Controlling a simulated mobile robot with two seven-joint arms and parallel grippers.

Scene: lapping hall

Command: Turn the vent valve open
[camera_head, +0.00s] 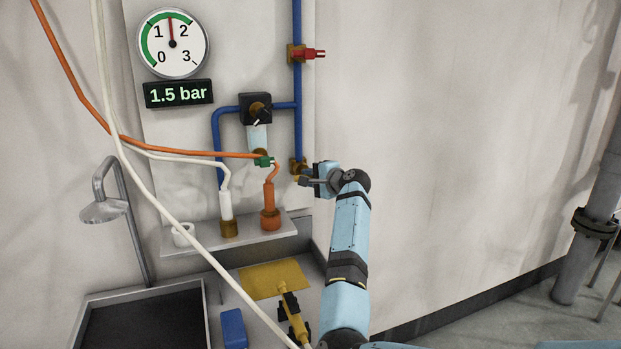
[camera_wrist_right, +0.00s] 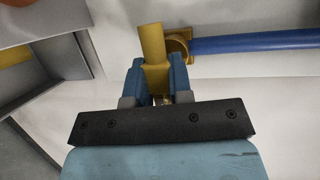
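A brass valve (camera_head: 297,164) sits at the lower end of the blue pipe on the wall panel in the head view. My right gripper (camera_head: 306,180) is right at this valve, reaching in from the right. In the right wrist view, a yellow handle (camera_wrist_right: 152,42) stands between the two blue fingers of my right gripper (camera_wrist_right: 157,80). The fingers appear to touch it on both sides. The brass valve body (camera_wrist_right: 178,42) and the blue pipe show beside the handle. The fingertips partly hide the handle in the head view. My left gripper is not in view.
A red-handled valve (camera_head: 312,54) is higher on the blue pipe (camera_head: 297,80). A gauge (camera_head: 173,43) points between 1 and 2, above a display (camera_head: 178,93) reading 1.5 bar. Orange and white hoses hang on the left. The wall to the right is clear.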

